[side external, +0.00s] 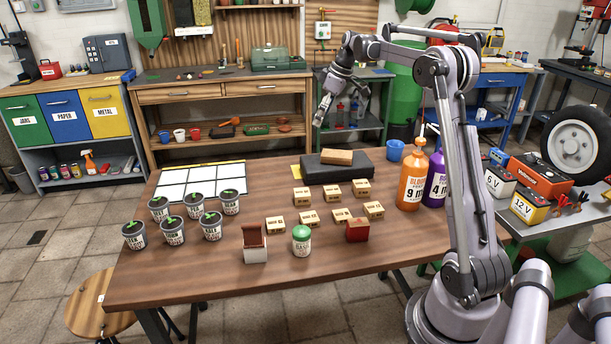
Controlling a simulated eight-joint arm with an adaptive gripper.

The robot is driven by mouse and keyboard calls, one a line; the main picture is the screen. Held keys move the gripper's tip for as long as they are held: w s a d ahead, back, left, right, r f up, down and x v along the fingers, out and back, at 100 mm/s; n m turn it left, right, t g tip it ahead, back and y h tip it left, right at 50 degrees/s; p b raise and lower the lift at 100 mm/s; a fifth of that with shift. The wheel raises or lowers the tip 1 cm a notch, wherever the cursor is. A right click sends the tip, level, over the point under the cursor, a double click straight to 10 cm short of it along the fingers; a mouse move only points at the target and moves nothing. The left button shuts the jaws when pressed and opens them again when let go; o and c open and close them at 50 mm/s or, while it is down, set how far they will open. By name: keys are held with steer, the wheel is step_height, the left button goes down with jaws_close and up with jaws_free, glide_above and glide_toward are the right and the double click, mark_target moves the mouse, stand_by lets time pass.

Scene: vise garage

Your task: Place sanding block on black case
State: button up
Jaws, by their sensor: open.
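The black case (378,167) lies flat at the back middle of the wooden table. A tan block (336,157), which looks like the sanding block, rests flat on top of the case, left of its middle. My gripper (321,117) is above and slightly left of the tan block in the picture, pointing down. It is open and apart from the block, with nothing seen between its fingers.
Several small tan boxes (309,217) stand in front of the case. Potted seedlings (173,232) and a white grid sheet (201,182) are at left. Orange (413,180) and purple (435,180) bottles and a blue cup (395,151) are at right. A green-lidded jar (301,241) stands in front.

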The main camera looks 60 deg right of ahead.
steer(key=s+a+r+m+h, duration=0.1)
steer(key=s+a, duration=0.2)
steer(key=a, duration=0.8)
steer(key=s+a+r+m, duration=0.1)
steer(key=s+a+r, duration=0.1)
steer(key=a, duration=0.9)
steer(key=s+a+f+t, duration=0.1)
steer(key=s+a+f, duration=0.3)
steer(key=s+a, duration=0.3)
steer(key=s+a+f+m+t, duration=0.1)
steer(key=s+a+f+t, duration=0.1)
steer(key=s+a+f, duration=0.3)
steer(key=shift+s+a, duration=0.95)
steer(key=shift+a, duration=0.1)
